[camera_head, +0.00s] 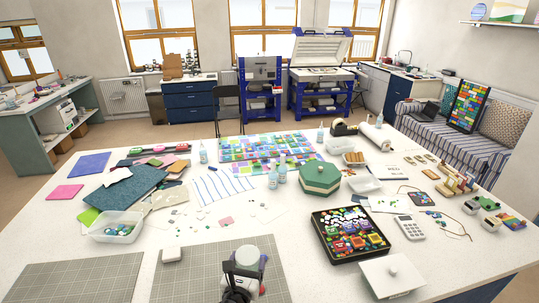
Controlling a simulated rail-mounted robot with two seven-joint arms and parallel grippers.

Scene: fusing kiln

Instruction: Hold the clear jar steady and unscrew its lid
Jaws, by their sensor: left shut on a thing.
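The gripper hides the lower part of the jar. My right gripper is not in view.
Grey cutting mats (75,280) cover the near table. A small white block (171,254) lies left of the jar. A black tray of colourful pieces (349,234) and a white knobbed lid (393,272) lie to the right. Bottles (279,174) and a green box (320,180) stand farther back.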

